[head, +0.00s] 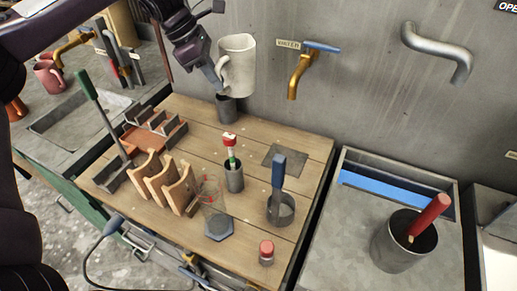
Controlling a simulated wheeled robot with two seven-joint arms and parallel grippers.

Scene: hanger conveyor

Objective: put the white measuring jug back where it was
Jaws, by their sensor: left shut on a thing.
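The white measuring jug (240,62) hangs upright in the air in front of the grey wall, above the back of the wooden table. My left gripper (219,84) reaches down from the top and is shut on the jug at its handle, on the jug's left side. A dark grey cup (227,112) stands on the table just below the jug, and I cannot tell how large the gap between them is. My right gripper is not in view.
The wooden table (205,135) holds a wooden rack (170,184), a grey cup with a red-topped item (235,178), a clear beaker and a blue-handled tool (278,172). A brass tap (298,78) juts from the wall.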

